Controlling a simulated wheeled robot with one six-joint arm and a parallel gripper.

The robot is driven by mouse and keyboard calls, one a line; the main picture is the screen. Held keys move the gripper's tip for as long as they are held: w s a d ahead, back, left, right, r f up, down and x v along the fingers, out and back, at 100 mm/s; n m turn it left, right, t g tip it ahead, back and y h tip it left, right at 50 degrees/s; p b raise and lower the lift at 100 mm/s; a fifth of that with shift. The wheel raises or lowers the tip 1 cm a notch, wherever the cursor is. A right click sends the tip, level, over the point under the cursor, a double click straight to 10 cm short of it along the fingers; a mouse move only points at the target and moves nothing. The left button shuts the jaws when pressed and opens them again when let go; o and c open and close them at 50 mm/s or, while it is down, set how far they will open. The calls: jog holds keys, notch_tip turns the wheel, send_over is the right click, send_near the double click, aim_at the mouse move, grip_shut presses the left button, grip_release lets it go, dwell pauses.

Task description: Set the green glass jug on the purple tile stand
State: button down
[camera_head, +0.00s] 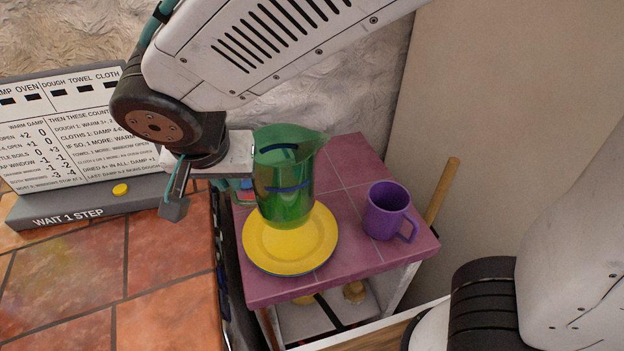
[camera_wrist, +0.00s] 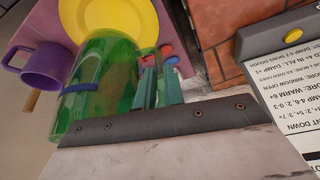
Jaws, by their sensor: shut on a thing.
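The green glass jug (camera_head: 285,190) is upright over the purple tile stand (camera_head: 352,160). Its base overlaps the yellow plate (camera_head: 290,250) on the stand; I cannot tell whether it touches the plate or hangs just above it. My gripper (camera_head: 248,186) is at the jug's left side, shut on the jug, apparently by its handle, which is mostly hidden. In the wrist view, the jug (camera_wrist: 98,85) lies left of my gripper's green fingers (camera_wrist: 158,78), with the yellow plate (camera_wrist: 108,20) beyond it.
A purple mug (camera_head: 387,211) stands on the stand right of the plate. Small red and blue items (camera_wrist: 168,54) are near the stand's edge. At left are a terracotta counter (camera_head: 75,275) and a sign board (camera_head: 80,140). A wooden handle (camera_head: 441,190) leans behind the stand.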

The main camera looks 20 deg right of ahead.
aim_at(268, 160)
jog(key=w+d+f+m, duration=0.1)
jog(key=d, duration=0.1)
jog(key=w+d+f+m, duration=0.1)
jog(key=w+d, duration=0.1)
jog(key=d, duration=0.1)
jog(key=w+d+f+m+h, duration=0.1)
jog(key=w+d, duration=0.1)
jog(key=shift+w+d+f+g, duration=0.1)
jog(key=shift+w+d+g, duration=0.15)
jog(key=shift+g, duration=0.15)
jog(key=w+d+f, duration=0.5)
jog(key=w+d, duration=0.4)
jog(key=d, duration=0.3)
jog(key=shift+w+m, duration=0.3)
jog(key=shift+w, duration=0.05)
jog(key=shift+d+f, duration=0.1)
jog(key=c, duration=1.5)
grip_release()
jog(key=shift+f, duration=0.1)
